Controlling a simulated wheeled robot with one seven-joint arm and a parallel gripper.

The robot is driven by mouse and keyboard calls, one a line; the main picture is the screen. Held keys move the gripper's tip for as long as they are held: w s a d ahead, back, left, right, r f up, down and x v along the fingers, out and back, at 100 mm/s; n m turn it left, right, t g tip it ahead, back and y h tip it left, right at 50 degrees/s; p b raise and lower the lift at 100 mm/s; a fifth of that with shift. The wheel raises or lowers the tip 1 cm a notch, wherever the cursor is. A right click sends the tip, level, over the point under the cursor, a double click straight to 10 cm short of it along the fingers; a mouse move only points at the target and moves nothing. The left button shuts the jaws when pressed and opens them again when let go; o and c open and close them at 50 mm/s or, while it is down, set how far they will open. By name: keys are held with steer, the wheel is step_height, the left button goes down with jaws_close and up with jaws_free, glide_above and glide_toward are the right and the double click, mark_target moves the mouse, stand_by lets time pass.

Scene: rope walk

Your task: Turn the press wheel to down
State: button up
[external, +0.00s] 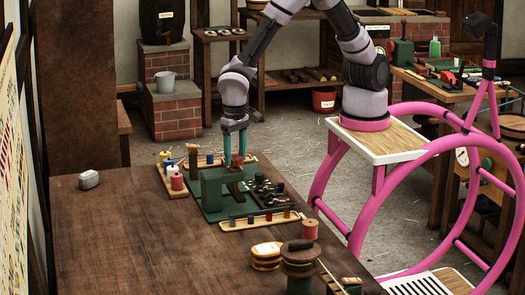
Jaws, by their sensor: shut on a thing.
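A green press (212,187) stands on the dark wooden table (115,215), near its far right edge. My gripper (235,163) reaches down from above with its teal fingers at the back of the press. It is shut on the press wheel, which is too small and too covered by the fingers and the green body to make out. I cannot tell which way the wheel is turned.
A tray with spools (177,183) stands just left of the press, and a long tray of small pieces (262,220) lies in front. The table's left part is mostly clear, except for a grey lump (89,180).

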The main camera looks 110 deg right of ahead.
mark_target(235, 158)
steer(key=m, duration=0.4)
steer(key=shift+m, duration=1.8)
steer(key=o, duration=1.4)
steer(key=shift+c, duration=0.2)
step_height(235, 158, up, 11)
